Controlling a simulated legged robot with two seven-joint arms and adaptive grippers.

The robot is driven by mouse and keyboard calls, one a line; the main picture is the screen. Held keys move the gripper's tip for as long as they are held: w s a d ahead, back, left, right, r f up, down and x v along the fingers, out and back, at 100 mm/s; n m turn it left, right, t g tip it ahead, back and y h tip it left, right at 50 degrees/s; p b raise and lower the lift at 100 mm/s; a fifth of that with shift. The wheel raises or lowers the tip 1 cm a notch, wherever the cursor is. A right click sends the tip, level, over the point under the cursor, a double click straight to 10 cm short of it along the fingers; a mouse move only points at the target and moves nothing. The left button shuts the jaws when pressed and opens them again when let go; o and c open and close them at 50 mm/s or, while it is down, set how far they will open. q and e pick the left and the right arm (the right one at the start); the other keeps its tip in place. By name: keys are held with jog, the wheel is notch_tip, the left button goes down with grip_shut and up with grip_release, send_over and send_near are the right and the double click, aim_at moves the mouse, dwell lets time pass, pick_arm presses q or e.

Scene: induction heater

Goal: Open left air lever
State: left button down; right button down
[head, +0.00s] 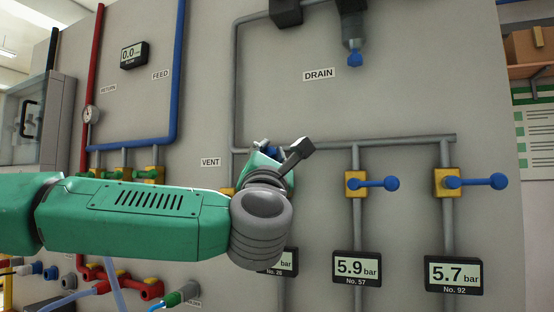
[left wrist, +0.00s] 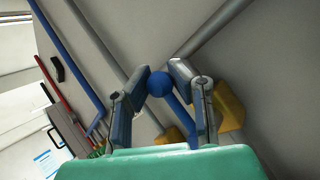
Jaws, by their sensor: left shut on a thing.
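My left gripper (head: 276,155) is at the leftmost of three valves on the grey wall panel. In the left wrist view its two fingers (left wrist: 160,76) are closed around the round blue knob of the left air lever (left wrist: 160,84). The lever's blue rod (left wrist: 178,115) runs down from the knob between the fingers. In the head view my arm and gripper hide most of this lever and its yellow valve body (head: 228,191). The middle lever (head: 373,184) and the right lever (head: 480,182) point sideways to the right from their yellow bodies. My right gripper is not in view.
A grey horizontal pipe (head: 400,141) runs above the valves. Gauges reading 5.9 bar (head: 357,268) and 5.7 bar (head: 453,274) hang below; a third is partly hidden by my arm. A blue-tipped drain outlet (head: 354,58) is above. Red and blue pipes are at left.

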pick_arm(q)
jog(key=shift+w+d+f, duration=0.15)
jog(key=shift+f, duration=0.5)
jog(key=c, duration=1.4)
grip_release()
jog(key=shift+o, duration=0.3)
jog(key=shift+a+r, duration=0.25)
jog(key=shift+a, duration=0.1)
jog(key=v, duration=1.2)
